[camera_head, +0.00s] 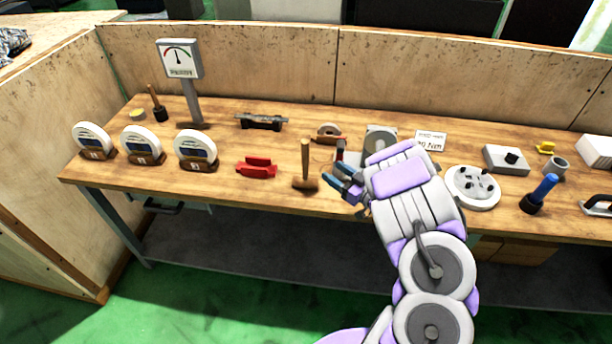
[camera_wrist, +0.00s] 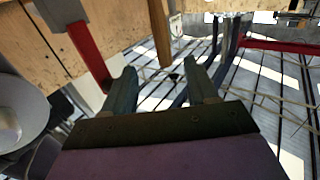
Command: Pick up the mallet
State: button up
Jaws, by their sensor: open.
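The mallet (camera_head: 305,160) stands on its brown head on the wooden workbench (camera_head: 235,205), near the front edge, with its wooden handle pointing up. My gripper (camera_head: 345,186) is just right of the mallet in the head view, open and apart from it. In the wrist view, my two dark fingers (camera_wrist: 160,72) are spread with nothing between them. A wooden bar that looks like the mallet's handle (camera_wrist: 160,32) shows just beyond the fingertips, roughly in line with the gap. The mallet's head cannot be made out in the wrist view.
A red-handled tool (camera_wrist: 89,52) is left of the fingers in the wrist view. A round plate (camera_head: 472,187) is right of my arm. A wooden back panel (camera_head: 230,60) bounds the bench.

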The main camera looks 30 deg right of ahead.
aim_at(308, 156)
jog(key=b+x, duration=0.2)
jog(key=x, duration=1.1)
jog(key=shift+a+f+b, duration=0.1)
jog(key=shift+a+b, duration=0.05)
jog(key=shift+b, duration=0.2)
grip_shut()
